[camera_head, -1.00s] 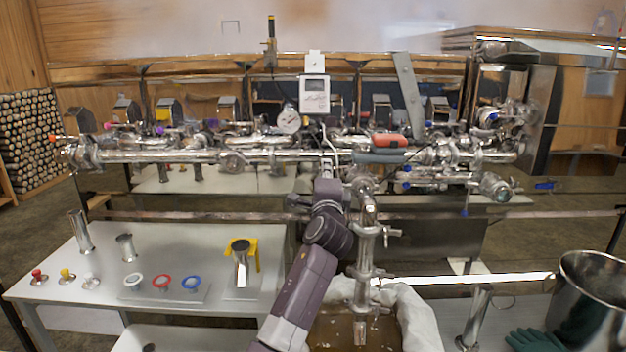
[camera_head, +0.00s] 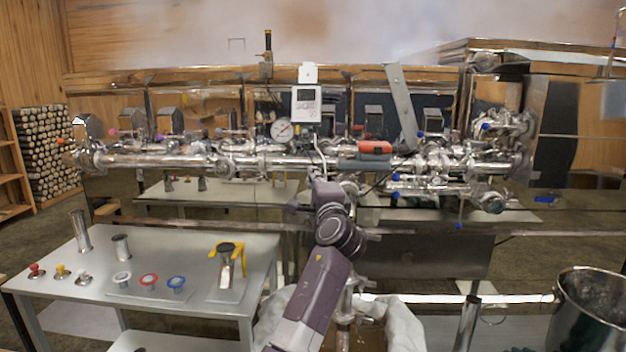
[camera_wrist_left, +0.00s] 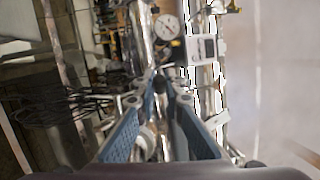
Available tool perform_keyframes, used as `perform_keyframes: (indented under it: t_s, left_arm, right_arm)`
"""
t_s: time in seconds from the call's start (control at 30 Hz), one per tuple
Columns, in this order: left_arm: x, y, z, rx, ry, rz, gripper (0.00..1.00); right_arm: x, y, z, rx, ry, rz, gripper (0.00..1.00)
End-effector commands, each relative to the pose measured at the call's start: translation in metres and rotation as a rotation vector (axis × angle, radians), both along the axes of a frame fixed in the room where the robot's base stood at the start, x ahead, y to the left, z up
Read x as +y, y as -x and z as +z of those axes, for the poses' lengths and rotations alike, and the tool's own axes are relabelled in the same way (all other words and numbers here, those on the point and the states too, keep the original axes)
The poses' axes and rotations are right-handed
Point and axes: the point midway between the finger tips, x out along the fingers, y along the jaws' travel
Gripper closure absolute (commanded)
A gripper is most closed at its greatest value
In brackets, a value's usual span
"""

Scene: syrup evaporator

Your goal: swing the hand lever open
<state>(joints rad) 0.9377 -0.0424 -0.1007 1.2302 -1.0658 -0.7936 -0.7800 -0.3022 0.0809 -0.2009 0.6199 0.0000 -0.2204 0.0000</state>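My left gripper (camera_head: 319,178) is at the near side of the steel pipe manifold (camera_head: 190,161), just below the white display box. In the left wrist view its two blue-padded fingers (camera_wrist_left: 161,84) stand apart. A small dark part (camera_wrist_left: 159,84) shows between their tips; I cannot tell whether it belongs to the hand lever or whether the fingers touch it. In the head view my own wrist hides the spot around the fingertips, and I cannot single out the hand lever. My right gripper is not in view.
A round gauge (camera_head: 283,131) and the display box (camera_head: 306,104) stand above the pipe. A red-and-grey piece (camera_head: 374,148) lies along it to the right. A grey table (camera_head: 90,268) with small fittings is at left, a steel pot (camera_head: 592,310) at right.

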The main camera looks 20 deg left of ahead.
Motion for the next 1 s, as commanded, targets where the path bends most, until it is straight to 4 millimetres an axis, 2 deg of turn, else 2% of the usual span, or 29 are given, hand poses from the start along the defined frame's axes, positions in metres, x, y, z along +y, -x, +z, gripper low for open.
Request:
perform_keyframes:
  t_s: [0.03,0.2,0.57,0.77,1.0]
  left_arm:
    - [-0.002,-0.001,-0.004,0.006,0.002,-0.003,0.89]
    - [-0.001,0.0,-0.003,0.004,0.001,-0.003,0.72]
    - [-0.003,0.004,-0.002,0.001,0.0,-0.002,0.72]
    - [-0.019,0.027,-0.007,0.001,0.002,-0.004,0.72]
    - [-0.046,0.067,-0.014,0.002,0.003,-0.004,0.72]
  right_arm:
    - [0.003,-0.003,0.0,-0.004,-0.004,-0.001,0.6]
    - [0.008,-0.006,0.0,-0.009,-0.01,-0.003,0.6]
    - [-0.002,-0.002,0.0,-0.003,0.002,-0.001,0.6]
    - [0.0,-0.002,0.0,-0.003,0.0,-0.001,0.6]
    - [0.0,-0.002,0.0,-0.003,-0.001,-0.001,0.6]
